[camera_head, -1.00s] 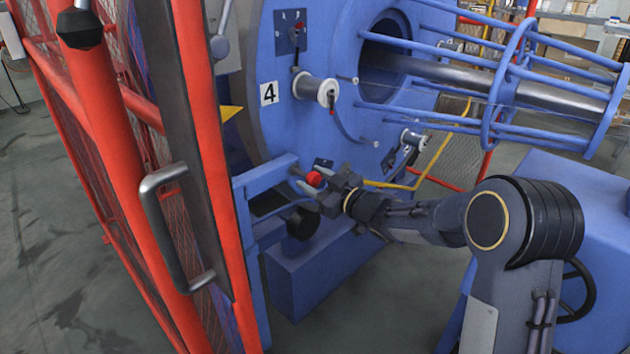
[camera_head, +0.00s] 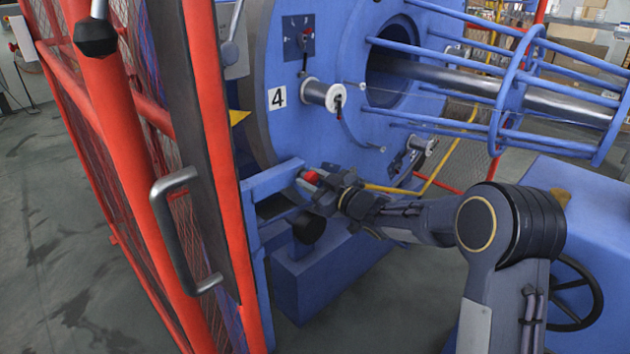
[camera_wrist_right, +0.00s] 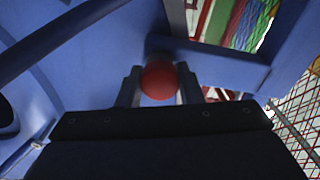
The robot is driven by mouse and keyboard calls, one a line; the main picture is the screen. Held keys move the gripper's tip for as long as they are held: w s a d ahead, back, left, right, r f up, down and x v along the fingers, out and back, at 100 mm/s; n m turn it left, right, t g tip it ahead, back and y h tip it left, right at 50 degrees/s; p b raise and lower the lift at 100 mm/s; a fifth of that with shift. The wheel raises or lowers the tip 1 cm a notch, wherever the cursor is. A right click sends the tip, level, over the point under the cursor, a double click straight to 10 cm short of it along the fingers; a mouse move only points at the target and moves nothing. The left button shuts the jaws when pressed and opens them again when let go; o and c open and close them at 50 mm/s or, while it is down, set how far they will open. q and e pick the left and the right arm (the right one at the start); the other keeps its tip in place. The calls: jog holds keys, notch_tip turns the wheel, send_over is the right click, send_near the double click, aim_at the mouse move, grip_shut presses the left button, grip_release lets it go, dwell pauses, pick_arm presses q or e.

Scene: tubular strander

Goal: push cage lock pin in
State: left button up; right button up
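The cage lock pin shows as a round red knob (camera_head: 310,177) by the blue bracket (camera_head: 275,176) at the lower front of the blue machine. The pin's shaft is hidden behind the knob. My right gripper (camera_head: 318,181) is at the knob, coming in from the right. In the right wrist view the red knob (camera_wrist_right: 159,80) sits between the two fingers (camera_wrist_right: 159,87), which lie close against both its sides. The gripper looks shut on it. My left gripper is not in view.
A red mesh guard door with a grey handle (camera_head: 180,230) stands close on the left. Blue cage rods (camera_head: 480,90) and a shaft run across the upper right.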

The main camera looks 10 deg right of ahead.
jog(key=o, duration=0.5)
jog(key=shift+w+a, duration=0.15)
jog(key=shift+w, duration=0.05)
jog(key=shift+c, duration=0.2)
jog(key=v, duration=0.8)
jog(key=shift+p, duration=0.45)
